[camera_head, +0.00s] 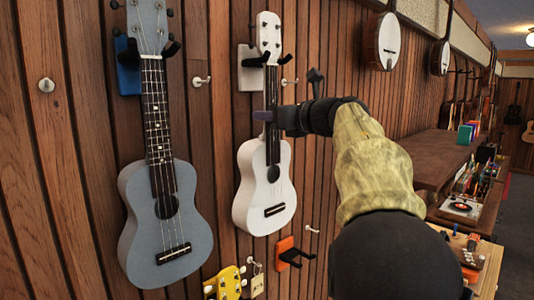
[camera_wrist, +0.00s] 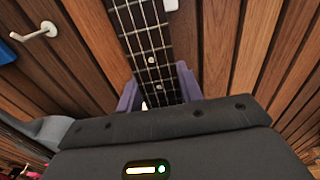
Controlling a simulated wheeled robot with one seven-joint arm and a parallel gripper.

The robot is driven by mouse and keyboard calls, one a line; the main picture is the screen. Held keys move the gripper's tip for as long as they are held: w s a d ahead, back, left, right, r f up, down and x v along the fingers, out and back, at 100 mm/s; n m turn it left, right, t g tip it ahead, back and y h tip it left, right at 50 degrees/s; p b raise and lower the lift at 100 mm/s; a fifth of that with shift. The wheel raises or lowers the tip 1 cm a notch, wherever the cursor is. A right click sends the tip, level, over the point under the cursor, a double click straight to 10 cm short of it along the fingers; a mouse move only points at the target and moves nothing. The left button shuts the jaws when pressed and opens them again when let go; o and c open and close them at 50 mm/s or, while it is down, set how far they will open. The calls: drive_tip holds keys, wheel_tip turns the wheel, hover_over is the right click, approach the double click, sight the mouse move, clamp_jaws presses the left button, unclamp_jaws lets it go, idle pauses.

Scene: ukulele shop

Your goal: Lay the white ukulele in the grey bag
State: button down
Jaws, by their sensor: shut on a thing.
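The white ukulele (camera_head: 263,195) hangs upright on the wood-slat wall in the head view, its headstock at a black hook on a white mount (camera_head: 250,68). My gripper (camera_head: 268,116) is shut on its neck, a little above the body. In the wrist view the dark fretboard (camera_wrist: 145,45) of the ukulele lies between the purple fingers of my gripper (camera_wrist: 160,92). The ukulele's body is mostly hidden in the wrist view. I cannot make out a grey bag in either view.
A grey-blue ukulele (camera_head: 165,215) hangs close on the left. An orange hook mount (camera_head: 288,252) and a yellow headstock (camera_head: 226,283) are below. Metal pegs stick out of the wall, one beside the neck in the wrist view (camera_wrist: 38,30). Wooden counters (camera_head: 440,160) stand at the right.

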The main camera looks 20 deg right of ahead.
drive_tip(key=shift+r, duration=0.15)
idle(0.5)
drive_tip(key=shift+r+p, duration=1.15)
drive_tip(key=shift+r, duration=0.1)
drive_tip(key=shift+w, duration=0.1)
drive_tip(key=shift+d, duration=0.1)
drive_tip(key=shift+b+v, duration=1.1)
drive_tip(key=shift+v, duration=1.45)
drive_tip(key=shift+f, duration=0.15)
drive_tip(key=b+v, duration=0.2)
drive_tip(key=v, duration=0.4)
drive_tip(key=shift+f, duration=0.15)
